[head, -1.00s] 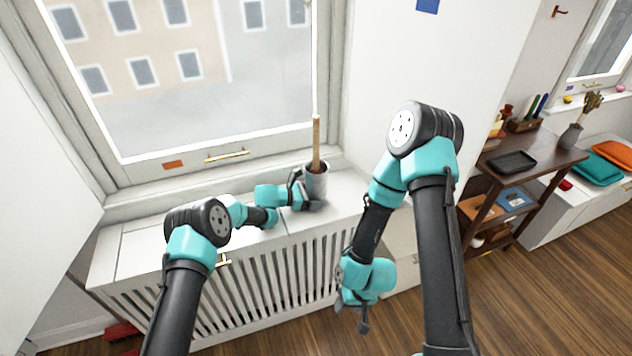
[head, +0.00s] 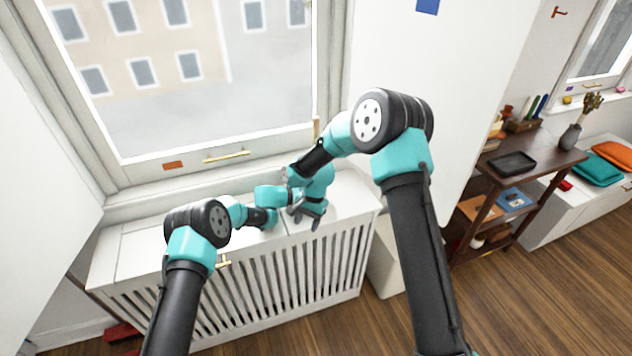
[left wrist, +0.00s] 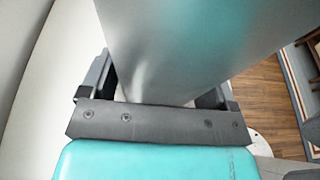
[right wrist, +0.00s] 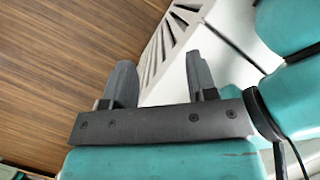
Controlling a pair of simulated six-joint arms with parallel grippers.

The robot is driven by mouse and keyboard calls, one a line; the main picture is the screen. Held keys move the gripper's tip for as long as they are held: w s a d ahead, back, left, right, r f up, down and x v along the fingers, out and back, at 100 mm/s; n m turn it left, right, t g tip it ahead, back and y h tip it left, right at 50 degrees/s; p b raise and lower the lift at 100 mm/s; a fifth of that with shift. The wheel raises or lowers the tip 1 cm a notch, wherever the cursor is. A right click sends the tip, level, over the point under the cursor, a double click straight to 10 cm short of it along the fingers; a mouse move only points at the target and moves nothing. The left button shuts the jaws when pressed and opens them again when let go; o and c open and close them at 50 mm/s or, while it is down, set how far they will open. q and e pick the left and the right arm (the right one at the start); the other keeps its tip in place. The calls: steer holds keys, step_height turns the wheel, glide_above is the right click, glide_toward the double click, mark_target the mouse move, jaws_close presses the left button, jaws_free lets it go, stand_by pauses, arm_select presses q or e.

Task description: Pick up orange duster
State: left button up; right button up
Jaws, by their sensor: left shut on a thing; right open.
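A tan wooden stick (head: 316,127) shows by its upper end above my right arm in the head view. The grey pot it stood in is hidden there behind that arm. In the left wrist view a smooth grey pot wall (left wrist: 185,45) fills the space between my left gripper's jaws (left wrist: 160,95), which are shut on it. My right gripper (head: 308,216) is over the front of the white radiator cover, beside the left one. In the right wrist view its jaws (right wrist: 160,80) are apart and empty. I cannot tell whether the stick belongs to an orange duster.
The white radiator cover (head: 145,240) stands under the window, its left top clear. My two forearms are close together over it. At right are a dark wooden shelf (head: 540,155) with a black tray (head: 512,162), and a white bench with an orange cushion (head: 612,153).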

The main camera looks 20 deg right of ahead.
steer(key=w+a+r+m+h, duration=0.1)
steer(key=w+r+m, duration=0.15)
steer(key=r, duration=0.35)
steer(key=w+a+r+m, duration=0.1)
steer(key=w+r, duration=0.3)
steer(key=r, duration=0.1)
step_height(320, 180, up, 28)
steer(key=m+t+h, duration=0.2)
steer(key=m, duration=0.6)
glide_above(315, 117)
steer(key=shift+w, duration=0.15)
steer(key=shift+f, duration=0.1)
steer(key=shift+f, duration=3.35)
steer(key=shift+f, duration=2.6)
